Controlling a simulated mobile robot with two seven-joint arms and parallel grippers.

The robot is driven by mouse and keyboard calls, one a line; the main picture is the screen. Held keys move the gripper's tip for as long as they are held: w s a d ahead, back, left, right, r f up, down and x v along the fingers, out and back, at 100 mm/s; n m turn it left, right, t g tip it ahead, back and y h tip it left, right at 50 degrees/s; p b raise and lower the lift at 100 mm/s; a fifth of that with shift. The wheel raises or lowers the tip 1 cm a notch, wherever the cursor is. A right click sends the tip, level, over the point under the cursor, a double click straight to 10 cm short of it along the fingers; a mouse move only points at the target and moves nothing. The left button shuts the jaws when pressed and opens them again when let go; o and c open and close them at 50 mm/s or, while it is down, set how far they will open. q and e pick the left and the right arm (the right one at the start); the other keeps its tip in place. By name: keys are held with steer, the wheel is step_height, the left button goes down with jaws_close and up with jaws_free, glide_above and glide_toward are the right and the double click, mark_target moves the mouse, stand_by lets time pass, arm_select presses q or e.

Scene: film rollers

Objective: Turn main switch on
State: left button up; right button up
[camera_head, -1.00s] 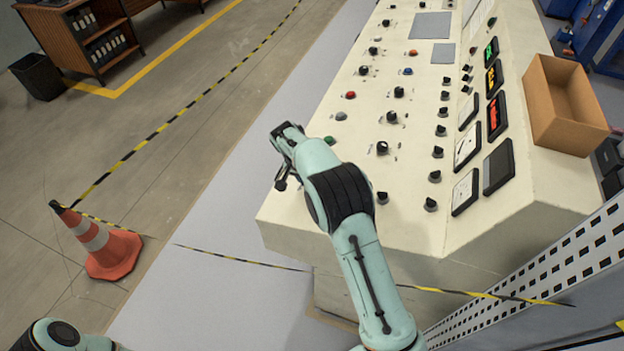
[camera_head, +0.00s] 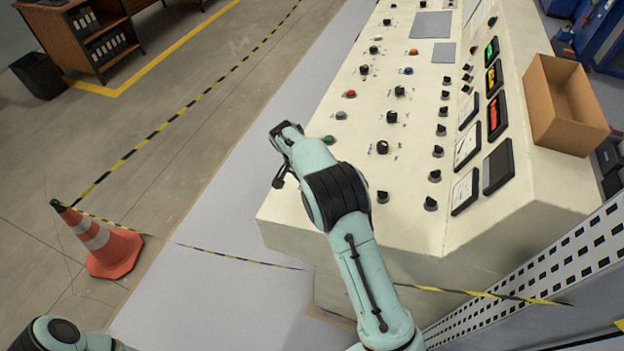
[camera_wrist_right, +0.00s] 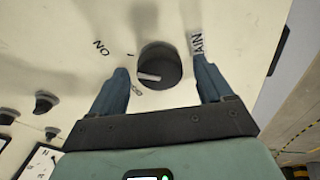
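The main switch is a round black knob (camera_wrist_right: 160,66) on the cream panel in the right wrist view. Its white pointer mark faces left and slightly down, towards a small, partly hidden label. An "ON" label is to its upper left, and a partly covered label ending in "AIN" is to its right. My right gripper (camera_wrist_right: 160,78) is open, with one finger on each side of the knob and visible gaps between. In the head view my right gripper (camera_head: 279,181) is over the console's near left edge, and my arm hides the switch. My left gripper is out of view.
The console (camera_head: 310,215) carries several other knobs, buttons and meters. A cardboard box (camera_head: 566,105) sits on its right side. An orange traffic cone (camera_head: 108,250) stands on the floor at left. Striped tape runs across below the console.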

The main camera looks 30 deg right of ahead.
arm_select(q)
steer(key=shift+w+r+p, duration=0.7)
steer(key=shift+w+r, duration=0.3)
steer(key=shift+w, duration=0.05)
arm_select(e)
steer(key=s+v, duration=0.1)
steer(key=v, duration=1.2)
steer(key=shift+w+r, duration=0.2)
steer(key=shift+w, duration=0.3)
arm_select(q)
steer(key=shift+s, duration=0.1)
arm_select(e)
steer(key=shift+f, duration=0.1)
